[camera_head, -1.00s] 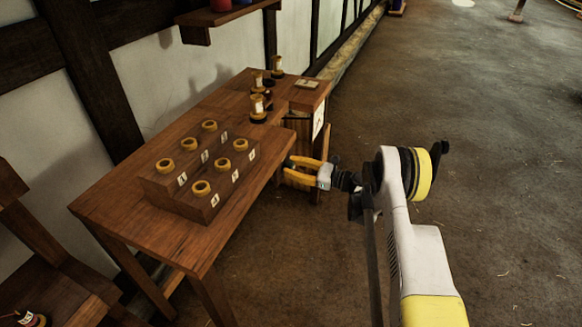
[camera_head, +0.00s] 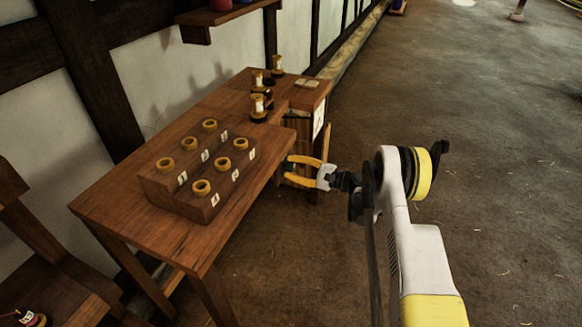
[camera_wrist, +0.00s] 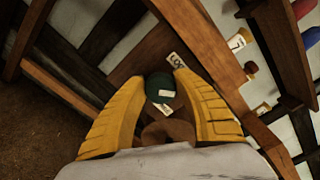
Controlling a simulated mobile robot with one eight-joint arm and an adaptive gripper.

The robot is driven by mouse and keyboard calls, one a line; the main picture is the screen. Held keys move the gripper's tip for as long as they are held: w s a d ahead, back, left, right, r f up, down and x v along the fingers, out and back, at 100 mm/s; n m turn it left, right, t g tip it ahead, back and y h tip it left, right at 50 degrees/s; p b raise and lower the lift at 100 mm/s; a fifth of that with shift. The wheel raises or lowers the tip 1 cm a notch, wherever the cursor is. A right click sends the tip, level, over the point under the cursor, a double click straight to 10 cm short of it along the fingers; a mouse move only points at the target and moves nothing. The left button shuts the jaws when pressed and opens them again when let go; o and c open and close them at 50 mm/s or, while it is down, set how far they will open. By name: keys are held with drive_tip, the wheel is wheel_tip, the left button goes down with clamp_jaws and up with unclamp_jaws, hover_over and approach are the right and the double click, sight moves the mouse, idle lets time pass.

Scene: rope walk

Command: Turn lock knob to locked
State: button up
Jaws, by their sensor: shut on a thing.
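The lock knob (camera_wrist: 160,84) is dark green and round with a white mark on its face. It sits between the yellow fingers of my gripper (camera_wrist: 167,80) in the wrist view, and they are shut on it from both sides. A white label reading "LOC", partly covered, (camera_wrist: 176,61) lies just beyond it, and another small white label (camera_wrist: 163,107) is below it. In the head view my gripper (camera_head: 289,171) reaches left to the near right edge of the wooden table; the knob is hidden there.
The wooden table (camera_head: 130,205) carries a stepped block (camera_head: 172,201) with several yellow rings and numbered labels. Spools (camera_head: 258,108) stand at its back. A wooden chair (camera_head: 70,283) is at lower left. The floor to the right is clear.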

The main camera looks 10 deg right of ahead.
drive_tip(key=n, duration=0.5)
drive_tip(key=shift+n, duration=0.3)
drive_tip(key=shift+f+n, duration=0.15)
drive_tip(key=shift+n, duration=2.15)
drive_tip(key=o, duration=1.1)
drive_tip(key=shift+a, duration=0.1)
drive_tip(key=shift+o, duration=0.2)
drive_tip(key=v, duration=1.2)
